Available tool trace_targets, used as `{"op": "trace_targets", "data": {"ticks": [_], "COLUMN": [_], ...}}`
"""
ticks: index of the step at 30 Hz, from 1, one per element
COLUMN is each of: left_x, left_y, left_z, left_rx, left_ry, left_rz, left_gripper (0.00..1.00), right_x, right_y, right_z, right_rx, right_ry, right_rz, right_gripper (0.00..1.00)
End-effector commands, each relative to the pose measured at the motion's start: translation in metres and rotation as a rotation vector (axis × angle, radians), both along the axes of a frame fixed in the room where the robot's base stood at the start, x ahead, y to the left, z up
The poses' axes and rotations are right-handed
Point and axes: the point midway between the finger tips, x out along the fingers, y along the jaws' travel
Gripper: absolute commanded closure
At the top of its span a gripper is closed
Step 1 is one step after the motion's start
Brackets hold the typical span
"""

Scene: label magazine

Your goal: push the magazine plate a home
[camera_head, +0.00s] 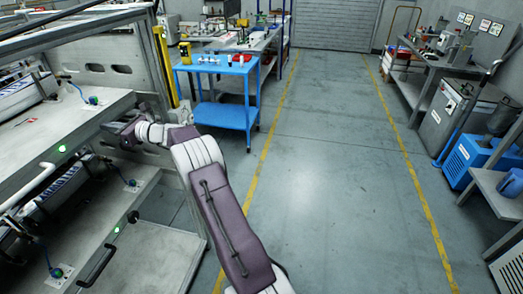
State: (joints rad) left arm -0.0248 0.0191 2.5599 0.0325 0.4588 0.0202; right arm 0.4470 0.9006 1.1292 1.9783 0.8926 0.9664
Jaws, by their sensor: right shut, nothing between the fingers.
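A label magazine machine fills the left side. It has a flat grey upper plate (60,112) with a green light and a white bar handle at its front. A lower grey plate (155,262) with a black handle sits below it. I cannot read which one is plate a. My right arm reaches in from the bottom, and my right gripper (108,132) is shut and empty at the upper plate's right edge. Whether it touches the plate is unclear. My left gripper is not in view.
A blue cart (222,112) with small items stands beyond the machine. Workbenches (425,65) and a blue unit (475,160) line the right side. The grey floor (330,180) between the yellow lines is clear. A metal frame edges the machine at upper left.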

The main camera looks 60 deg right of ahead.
Motion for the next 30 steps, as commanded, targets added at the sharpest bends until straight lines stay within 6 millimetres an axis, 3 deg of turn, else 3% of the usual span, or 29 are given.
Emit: {"op": "trace_targets", "data": {"ticks": [30], "left_x": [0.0], "left_y": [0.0], "left_z": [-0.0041], "left_rx": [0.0], "left_ry": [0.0], "left_rz": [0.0], "left_gripper": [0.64], "right_x": [-0.0005], "right_y": [0.0008], "right_z": [0.0069], "right_rx": [0.003], "right_ry": [-0.014], "right_rz": [0.002], "right_gripper": [1.0]}}
